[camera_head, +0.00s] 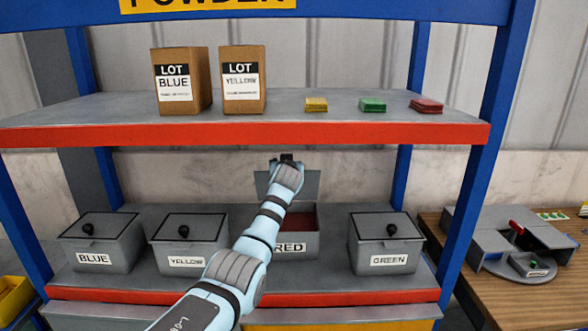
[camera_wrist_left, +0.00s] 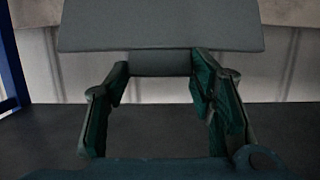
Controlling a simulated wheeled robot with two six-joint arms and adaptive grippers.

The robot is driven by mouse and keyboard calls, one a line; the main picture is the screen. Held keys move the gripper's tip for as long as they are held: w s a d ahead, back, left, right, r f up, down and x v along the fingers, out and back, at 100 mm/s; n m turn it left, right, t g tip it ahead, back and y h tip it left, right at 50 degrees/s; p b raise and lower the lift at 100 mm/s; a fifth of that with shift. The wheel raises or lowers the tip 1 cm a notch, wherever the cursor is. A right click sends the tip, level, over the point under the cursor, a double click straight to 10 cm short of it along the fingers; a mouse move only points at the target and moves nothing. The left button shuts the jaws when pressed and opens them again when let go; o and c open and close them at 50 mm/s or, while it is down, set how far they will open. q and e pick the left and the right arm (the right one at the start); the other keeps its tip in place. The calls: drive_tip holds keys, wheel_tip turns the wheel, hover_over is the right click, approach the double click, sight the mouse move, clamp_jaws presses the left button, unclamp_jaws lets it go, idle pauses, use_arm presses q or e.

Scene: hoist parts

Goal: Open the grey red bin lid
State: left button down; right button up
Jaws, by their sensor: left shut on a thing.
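The grey red bin (camera_head: 309,243), with a RED label, stands on the lower shelf, partly hidden by my left arm. Its lid (camera_head: 311,184) is raised, standing up behind the opening, and dark red contents show inside. My left gripper (camera_head: 287,160) is at the raised lid, above the bin's back. In the left wrist view, the lid (camera_wrist_left: 160,25) is a flat grey panel across the top. The fingers of my left gripper (camera_wrist_left: 160,67) close on a grey part at the lid's lower edge. My right gripper is not in view.
Closed blue (camera_head: 104,240), yellow (camera_head: 188,243) and green (camera_head: 386,243) bins with black knobs share the shelf. The upper shelf (camera_head: 250,130) runs above, holding two boxes and small coloured packets. Blue posts frame the sides. A wooden table (camera_head: 510,300) stands right.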

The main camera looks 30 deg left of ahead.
use_arm(q)
drive_tip(key=shift+w+a, duration=0.2)
drive_tip(key=shift+d+r, duration=0.1)
drive_tip(key=shift+d, duration=0.05)
idle(0.3)
drive_tip(key=c, duration=1.1)
unclamp_jaws()
drive_tip(key=o, duration=0.4)
drive_tip(key=shift+d, duration=0.15)
drive_tip(key=shift+s, duration=0.3)
drive_tip(key=v, duration=1.2)
drive_tip(key=shift+w+d, duration=0.1)
